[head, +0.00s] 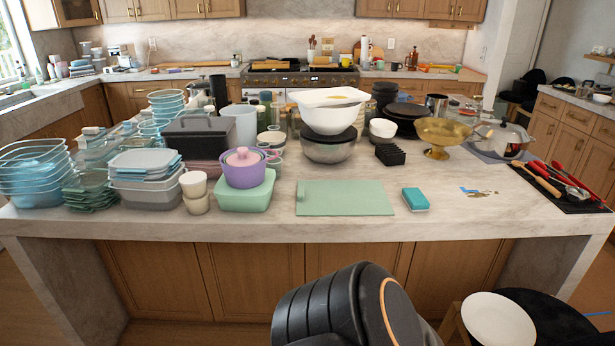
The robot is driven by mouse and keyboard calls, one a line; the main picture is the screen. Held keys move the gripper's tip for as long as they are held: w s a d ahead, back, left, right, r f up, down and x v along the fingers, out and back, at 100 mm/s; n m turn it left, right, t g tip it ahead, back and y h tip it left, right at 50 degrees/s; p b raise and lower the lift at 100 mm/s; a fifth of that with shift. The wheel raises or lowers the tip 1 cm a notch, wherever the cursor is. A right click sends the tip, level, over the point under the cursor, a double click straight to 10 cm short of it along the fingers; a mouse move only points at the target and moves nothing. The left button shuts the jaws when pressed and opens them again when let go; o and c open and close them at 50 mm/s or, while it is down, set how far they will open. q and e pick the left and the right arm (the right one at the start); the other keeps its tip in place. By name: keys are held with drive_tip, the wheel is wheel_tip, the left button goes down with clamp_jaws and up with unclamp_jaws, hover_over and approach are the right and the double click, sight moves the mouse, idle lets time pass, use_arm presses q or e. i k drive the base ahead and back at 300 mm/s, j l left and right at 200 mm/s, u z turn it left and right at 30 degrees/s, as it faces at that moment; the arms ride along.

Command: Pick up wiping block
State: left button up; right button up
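The wiping block (415,199) is a small blue-topped block with a pale lower layer. It lies flat on the marble island top (260,225), near the front edge and right of centre. It sits just right of a green cutting board (343,198) with a small gap between them. Part of a black arm link of mine shows at the bottom middle, in front of the island. Neither gripper is in the head view. Nothing covers the block.
Stacked containers crowd the island's left. A purple pot (244,168) stands left of the board. A black rack (390,154) and gold bowl (441,136) stand behind the block. Utensils lie on a dark mat (577,201) far right. A white-seated stool (498,320) stands front right.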

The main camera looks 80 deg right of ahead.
sight(414, 199)
drive_tip(key=z, duration=3.3)
